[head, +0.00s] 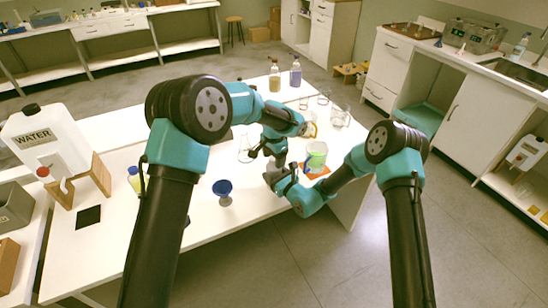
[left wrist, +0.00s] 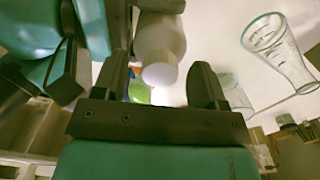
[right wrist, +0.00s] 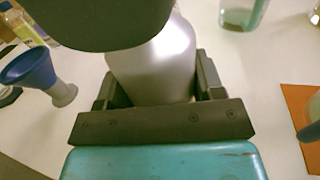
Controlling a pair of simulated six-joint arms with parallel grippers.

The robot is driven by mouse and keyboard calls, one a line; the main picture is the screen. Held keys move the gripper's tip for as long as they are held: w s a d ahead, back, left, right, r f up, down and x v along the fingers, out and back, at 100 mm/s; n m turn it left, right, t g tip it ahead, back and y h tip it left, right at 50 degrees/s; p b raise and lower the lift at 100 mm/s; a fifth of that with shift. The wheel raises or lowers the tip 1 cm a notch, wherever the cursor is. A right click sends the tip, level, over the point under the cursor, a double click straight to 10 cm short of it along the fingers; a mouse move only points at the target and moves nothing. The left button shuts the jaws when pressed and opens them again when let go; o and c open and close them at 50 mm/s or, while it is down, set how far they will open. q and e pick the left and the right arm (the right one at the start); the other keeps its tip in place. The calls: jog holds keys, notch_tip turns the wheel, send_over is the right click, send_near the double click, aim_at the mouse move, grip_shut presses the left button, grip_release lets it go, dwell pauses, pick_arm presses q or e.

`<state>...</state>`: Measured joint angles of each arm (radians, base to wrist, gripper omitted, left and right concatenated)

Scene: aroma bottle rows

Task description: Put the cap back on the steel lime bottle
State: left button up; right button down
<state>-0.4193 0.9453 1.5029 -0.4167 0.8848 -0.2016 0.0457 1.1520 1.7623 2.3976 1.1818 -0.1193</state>
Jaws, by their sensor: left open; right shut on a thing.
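The steel bottle (right wrist: 150,70) stands between the fingers of my right gripper (right wrist: 157,88), which is shut on its body in the right wrist view. A dark part, apparently of my left gripper, hides its top there. In the left wrist view a pale bottle (left wrist: 158,35) with a rounded white end (left wrist: 160,74) lies between the spread fingers of my left gripper (left wrist: 162,82), which is open. I cannot tell whether that end is the cap or the bare neck. In the head view my arms mostly hide the bottle.
A blue funnel (head: 222,188) stands left of my grippers. A vessel with green contents (head: 316,157) stands on an orange mat (head: 312,172) to the right. Clear glassware (left wrist: 275,48) is close by. A water jug (head: 45,140) stands far left.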

pick_arm(q)
jog(key=shift+r, duration=0.1)
notch_tip(320, 180, up, 12)
dwell(0.5)
pick_arm(e)
jog(key=shift+c, duration=0.8)
grip_release()
jog(key=shift+s, duration=0.1)
jog(key=v, duration=1.7)
